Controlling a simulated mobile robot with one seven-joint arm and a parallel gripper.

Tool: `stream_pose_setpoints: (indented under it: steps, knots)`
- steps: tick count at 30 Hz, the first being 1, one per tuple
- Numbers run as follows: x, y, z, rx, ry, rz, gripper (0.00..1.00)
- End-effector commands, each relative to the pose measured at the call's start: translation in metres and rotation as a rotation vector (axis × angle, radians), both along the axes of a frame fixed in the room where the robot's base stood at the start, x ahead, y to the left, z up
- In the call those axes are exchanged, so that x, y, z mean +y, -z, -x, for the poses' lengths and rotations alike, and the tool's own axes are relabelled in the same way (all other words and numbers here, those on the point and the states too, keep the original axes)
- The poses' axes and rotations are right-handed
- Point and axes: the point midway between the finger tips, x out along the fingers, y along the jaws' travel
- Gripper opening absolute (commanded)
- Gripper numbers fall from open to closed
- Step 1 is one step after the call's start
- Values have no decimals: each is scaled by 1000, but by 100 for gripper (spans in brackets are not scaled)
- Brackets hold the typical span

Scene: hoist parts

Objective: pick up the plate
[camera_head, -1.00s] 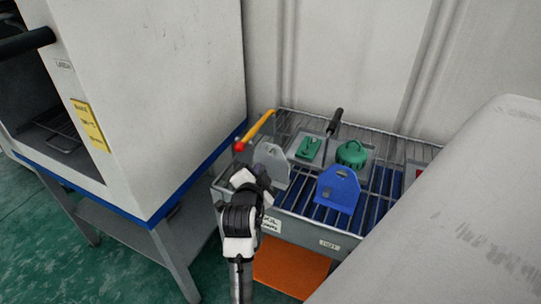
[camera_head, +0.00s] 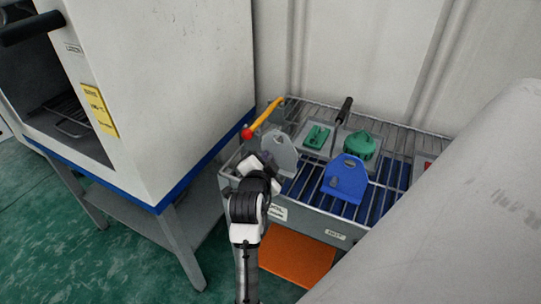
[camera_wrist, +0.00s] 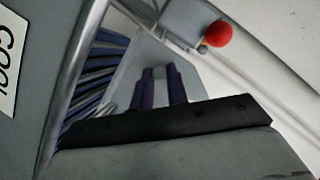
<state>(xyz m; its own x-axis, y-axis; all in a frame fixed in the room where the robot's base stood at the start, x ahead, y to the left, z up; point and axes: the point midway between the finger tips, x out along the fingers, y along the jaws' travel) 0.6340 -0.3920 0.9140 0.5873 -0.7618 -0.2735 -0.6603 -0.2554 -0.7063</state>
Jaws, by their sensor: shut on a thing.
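The grey plate (camera_head: 284,150) stands upright at the left end of the wire rack in the head view. It has a sloped-shoulder top. My gripper (camera_head: 266,163) is at its near left side, with the fingertips partly hidden by my own wrist. In the wrist view, the two dark fingers (camera_wrist: 163,88) are shut on the light grey plate (camera_wrist: 193,82). A similar blue plate (camera_head: 345,179) stands apart to the right on the rack. I cannot tell whether the grey plate touches the rack below.
A yellow lever with a red ball (camera_head: 247,134) is close behind the gripper; the ball (camera_wrist: 218,34) also shows in the wrist view. Green parts (camera_head: 359,146) lie further back. A large white cabinet (camera_head: 160,90) stands left, and a pale block (camera_head: 455,220) fills the right.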

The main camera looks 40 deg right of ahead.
Motion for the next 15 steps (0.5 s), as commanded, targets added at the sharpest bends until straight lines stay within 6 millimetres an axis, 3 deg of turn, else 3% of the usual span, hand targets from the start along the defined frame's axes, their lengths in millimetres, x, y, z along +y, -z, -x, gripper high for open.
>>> stream_pose_setpoints:
  steps: [8, 15]
  knots:
    - [0, -33, 0, -12, -1, 12, 0]
    - [1, -92, -1, -15, -2, 13, 0]
